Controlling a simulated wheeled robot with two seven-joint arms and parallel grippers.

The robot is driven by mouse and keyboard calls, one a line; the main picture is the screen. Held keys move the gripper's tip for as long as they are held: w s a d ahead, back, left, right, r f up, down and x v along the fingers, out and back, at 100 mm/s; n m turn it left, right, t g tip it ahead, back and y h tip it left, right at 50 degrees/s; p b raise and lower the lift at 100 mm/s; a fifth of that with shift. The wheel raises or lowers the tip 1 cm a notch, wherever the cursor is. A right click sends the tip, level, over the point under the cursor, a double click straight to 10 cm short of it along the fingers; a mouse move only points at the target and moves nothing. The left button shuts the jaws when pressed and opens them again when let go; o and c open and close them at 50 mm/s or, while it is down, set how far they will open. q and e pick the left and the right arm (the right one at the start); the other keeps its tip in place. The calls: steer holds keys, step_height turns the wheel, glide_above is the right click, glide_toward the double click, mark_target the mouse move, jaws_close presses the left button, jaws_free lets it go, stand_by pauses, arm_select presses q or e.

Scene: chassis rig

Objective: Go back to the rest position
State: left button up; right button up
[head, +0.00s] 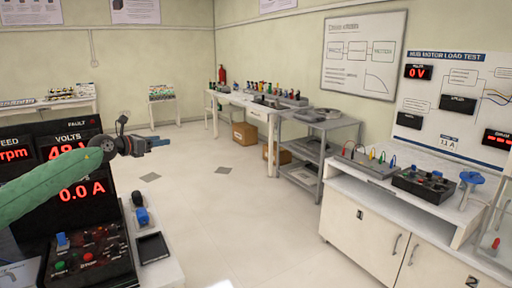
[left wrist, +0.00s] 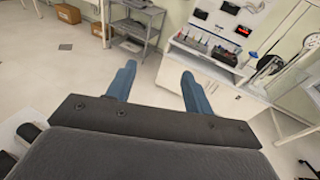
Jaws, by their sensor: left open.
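My left gripper (head: 160,143) reaches in from the left in the head view on a green arm. It hangs in the air in front of the black display panel (head: 82,190) and points to the right. In the left wrist view its two blue fingers (left wrist: 158,88) stand apart with only floor and furniture behind them, so it is open and empty. My right gripper shows in neither view.
A control box with buttons (head: 92,252) and a black tray (head: 152,248) lie below the left arm. A white cabinet (head: 365,225) with test gear stands at right. A grey shelf cart (head: 313,150) and workbench (head: 240,103) stand farther back. The middle floor (head: 225,215) is clear.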

arm_select(q)
steer(key=s+d+r+n+t+y, duration=0.1)
steer(key=s+d+r+n+t, duration=0.2)
steer(key=r+n+t, duration=0.55)
steer(key=s+d+r+n+t+y, duration=0.1)
steer(key=s+d+r+n+t, duration=0.2)
steer(key=r+n, duration=0.55)
steer(key=s+d+f+n+g+y, duration=0.4)
steer(key=s+f+n, duration=0.35)
steer(key=f, duration=0.45)
steer(key=s+d+f+n+g+y, duration=0.25)
steer(key=s+f+n+g, duration=0.45)
steer(key=f, duration=0.6)
steer(key=s+d+f+n+g+y, duration=0.35)
steer(key=s+f+n, duration=0.25)
steer(key=s+f, duration=0.45)
steer(key=s+d+f+n+g+h, duration=0.1)
steer(key=s+f+g, duration=0.3)
steer(key=s+f, duration=1.2)
steer(key=s+d+f+n+g+h, duration=0.2)
steer(key=s+d+f+g, duration=0.2)
steer(key=s+f, duration=1.3)
steer(key=s, duration=0.3)
steer(key=shift+s+h, duration=0.2)
steer(key=shift+h, duration=0.1)
steer(key=shift+n, duration=0.25)
